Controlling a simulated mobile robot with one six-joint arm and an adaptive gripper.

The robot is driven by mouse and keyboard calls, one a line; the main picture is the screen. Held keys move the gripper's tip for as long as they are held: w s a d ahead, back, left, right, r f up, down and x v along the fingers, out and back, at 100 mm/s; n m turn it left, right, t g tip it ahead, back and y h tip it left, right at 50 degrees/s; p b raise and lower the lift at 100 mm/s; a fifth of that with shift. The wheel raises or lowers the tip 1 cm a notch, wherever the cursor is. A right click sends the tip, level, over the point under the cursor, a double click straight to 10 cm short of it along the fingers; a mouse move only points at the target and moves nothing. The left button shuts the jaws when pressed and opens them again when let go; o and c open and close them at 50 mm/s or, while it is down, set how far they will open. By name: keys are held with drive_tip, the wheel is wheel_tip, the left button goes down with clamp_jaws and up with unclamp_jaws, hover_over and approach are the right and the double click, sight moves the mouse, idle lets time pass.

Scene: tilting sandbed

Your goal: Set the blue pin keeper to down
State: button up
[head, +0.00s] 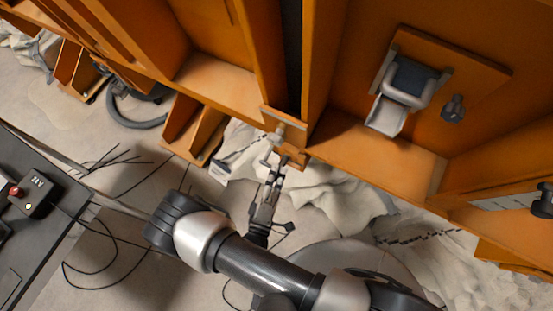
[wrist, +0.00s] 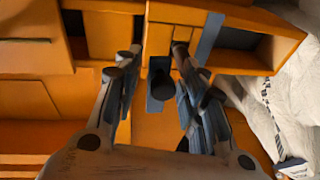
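My gripper (head: 272,172) reaches up to the lower edge of the orange frame, just below a small grey metal fitting (head: 279,133). In the wrist view my gripper (wrist: 155,62) has its fingers wide apart. Between them, in the gap, shows a dark round-ended pin (wrist: 161,84) on a narrow blue-grey strip (wrist: 154,104) against orange metal. The fingers seem not to touch the pin. I cannot tell for sure whether this blue-grey part is the pin keeper, or whether it is up or down.
A dark blue-grey block with a pale handle (head: 405,92) sits on an orange plate at upper right, with a dark knob (head: 453,108) beside it. A black control box (head: 37,193) stands at left.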

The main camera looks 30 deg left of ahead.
drive_tip(key=v, duration=0.7)
drive_tip(key=shift+s, duration=0.2)
